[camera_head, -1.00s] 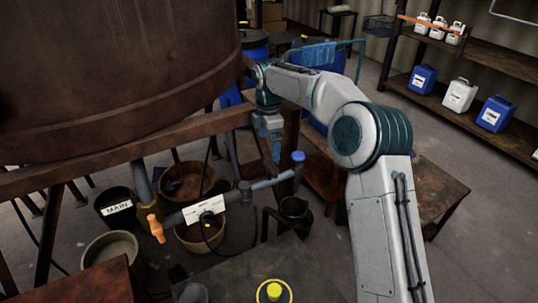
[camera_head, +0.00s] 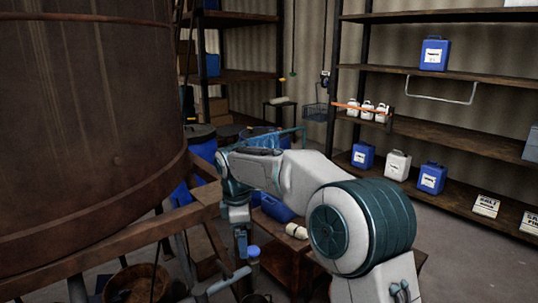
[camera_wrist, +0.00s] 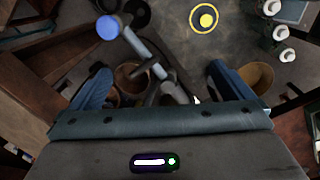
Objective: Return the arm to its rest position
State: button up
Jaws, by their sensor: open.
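My gripper (camera_wrist: 155,88) is open and empty in the wrist view, its two blue fingers spread wide, pointing down over the pipe (camera_wrist: 148,55) with a blue round cap (camera_wrist: 108,27). In the head view my arm reaches forward and bends down at the wrist, beside the big rusty vat (camera_head: 85,120). The fingertips are not clear in that view. The pipe's blue cap (camera_head: 253,250) shows just below and right of my wrist.
The vat's wooden frame (camera_head: 110,247) stands close left of my arm. A low wooden table (camera_head: 285,262) with a blue container (camera_head: 277,208) is behind it. Shelves with blue and white jugs (camera_head: 397,165) line the right wall. Open floor (camera_head: 470,255) lies at right.

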jog(key=s+d+r+m+t, duration=0.1)
jog(key=s+d+r+m, duration=0.2)
jog(key=s+d+m, duration=0.95)
jog(key=s+d+f+m, duration=0.2)
jog(key=s+d, duration=0.3)
jog(key=s, duration=0.3)
jog(key=s+d+f+m+t, duration=0.1)
jog(key=s+d+f+m, duration=0.2)
jog(key=s+d+m, duration=0.2)
jog(key=s, duration=0.3)
jog(key=shift+d, duration=0.2)
jog(key=shift+w+r, duration=0.1)
